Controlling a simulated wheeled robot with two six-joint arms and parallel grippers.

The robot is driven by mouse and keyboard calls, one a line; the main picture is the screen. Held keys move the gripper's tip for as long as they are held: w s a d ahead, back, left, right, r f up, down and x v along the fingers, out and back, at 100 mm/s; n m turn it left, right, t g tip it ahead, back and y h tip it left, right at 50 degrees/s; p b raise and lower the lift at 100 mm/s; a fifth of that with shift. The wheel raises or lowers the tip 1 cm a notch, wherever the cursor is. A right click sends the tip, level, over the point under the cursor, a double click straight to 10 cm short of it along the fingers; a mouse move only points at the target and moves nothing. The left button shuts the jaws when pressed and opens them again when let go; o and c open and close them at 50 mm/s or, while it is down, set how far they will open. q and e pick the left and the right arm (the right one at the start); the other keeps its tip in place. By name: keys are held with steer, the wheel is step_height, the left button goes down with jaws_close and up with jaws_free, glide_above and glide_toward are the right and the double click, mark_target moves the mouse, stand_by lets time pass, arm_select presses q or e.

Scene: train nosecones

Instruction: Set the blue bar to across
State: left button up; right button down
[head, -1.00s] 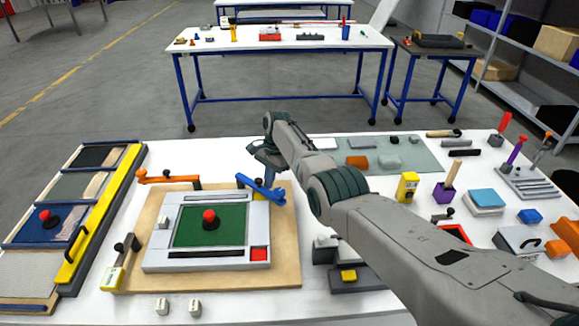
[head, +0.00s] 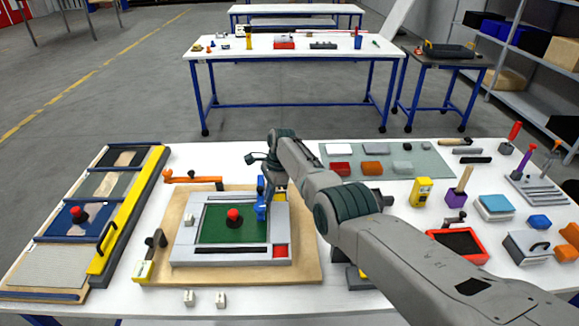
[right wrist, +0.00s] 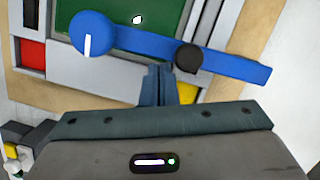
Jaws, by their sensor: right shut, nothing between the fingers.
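The blue bar (head: 261,209) lies near the right edge of the green panel (head: 215,228) in its grey frame, running roughly front to back in the head view. In the right wrist view the bar (right wrist: 229,65) has a round end with a white mark over the panel's edge and a dark knob (right wrist: 189,58) along its length. My right gripper (right wrist: 157,76) is shut and empty, its fingertips close beside the bar's long side. I cannot tell whether they touch it. In the head view my right arm hides part of the frame's right side. My left gripper is not in view.
A red knob (head: 234,215) stands on the green panel. An orange bar (head: 191,179) lies behind the frame.

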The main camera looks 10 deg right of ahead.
steer(key=shift+a, duration=0.25)
steer(key=shift+d, duration=0.1)
stand_by(0.4)
